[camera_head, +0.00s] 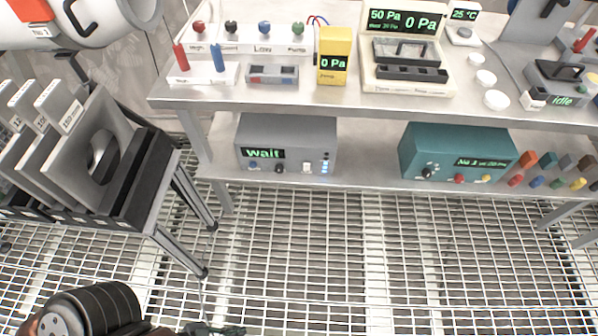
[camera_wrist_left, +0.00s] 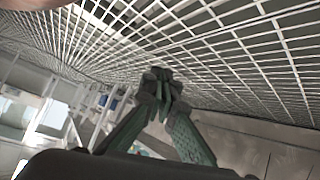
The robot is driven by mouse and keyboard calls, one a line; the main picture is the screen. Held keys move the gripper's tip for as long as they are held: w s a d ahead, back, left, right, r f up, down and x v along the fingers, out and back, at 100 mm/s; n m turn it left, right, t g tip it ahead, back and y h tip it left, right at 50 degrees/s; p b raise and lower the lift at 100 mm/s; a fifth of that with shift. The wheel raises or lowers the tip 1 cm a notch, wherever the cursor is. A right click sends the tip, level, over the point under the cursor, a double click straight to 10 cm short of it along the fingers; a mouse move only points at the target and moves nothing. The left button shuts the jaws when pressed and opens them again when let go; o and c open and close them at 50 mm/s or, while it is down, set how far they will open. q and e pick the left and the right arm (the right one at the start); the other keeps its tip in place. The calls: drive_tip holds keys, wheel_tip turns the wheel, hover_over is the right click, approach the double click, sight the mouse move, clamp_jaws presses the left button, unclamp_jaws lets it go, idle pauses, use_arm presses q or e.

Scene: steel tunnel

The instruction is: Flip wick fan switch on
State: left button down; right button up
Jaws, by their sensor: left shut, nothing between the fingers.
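I cannot make out a label naming the wick fan switch. A small white switch (camera_head: 306,167) sits on the front of the grey box (camera_head: 287,134) on the lower shelf; its position is too small to tell. The box's display reads "wait". My left gripper (camera_head: 213,329) barely shows at the bottom edge of the head view, over the floor grating and well short of the bench. In the left wrist view its green fingers (camera_wrist_left: 158,78) meet at the tips, shut and empty. My right gripper is not in view.
A steel bench (camera_head: 250,97) carries a yellow meter (camera_head: 334,56), a pressure display (camera_head: 406,60) and small parts. A teal box (camera_head: 458,152) stands on the lower shelf. A rack of grey plates (camera_head: 85,145) stands at left. The grating (camera_head: 350,260) before the bench is clear.

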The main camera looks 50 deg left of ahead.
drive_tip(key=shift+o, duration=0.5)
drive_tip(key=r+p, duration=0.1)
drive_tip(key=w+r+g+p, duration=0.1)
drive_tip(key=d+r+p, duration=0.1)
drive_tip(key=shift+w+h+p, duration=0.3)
drive_tip(key=shift+p, duration=0.1)
use_arm(q)
drive_tip(key=w+a+r+m+t+y+p, duration=0.1)
drive_tip(key=w+a+r+m+t+p, duration=0.2)
drive_tip(key=w+a+r+m, duration=0.2)
drive_tip(key=w+a+r+m+t+y+p, duration=0.2)
drive_tip(key=w+a+r+m, duration=0.4)
drive_tip(key=w+r, duration=0.6)
drive_tip(key=w+a+r+m+t+y+p, duration=0.2)
drive_tip(key=w+a+r+m+t+p, duration=0.2)
drive_tip(key=w+a+r, duration=0.4)
drive_tip(key=w+r+m+p, duration=0.1)
drive_tip(key=w, duration=0.4)
drive_tip(key=shift+a+m+p, duration=0.25)
drive_tip(key=shift+m+p, duration=0.05)
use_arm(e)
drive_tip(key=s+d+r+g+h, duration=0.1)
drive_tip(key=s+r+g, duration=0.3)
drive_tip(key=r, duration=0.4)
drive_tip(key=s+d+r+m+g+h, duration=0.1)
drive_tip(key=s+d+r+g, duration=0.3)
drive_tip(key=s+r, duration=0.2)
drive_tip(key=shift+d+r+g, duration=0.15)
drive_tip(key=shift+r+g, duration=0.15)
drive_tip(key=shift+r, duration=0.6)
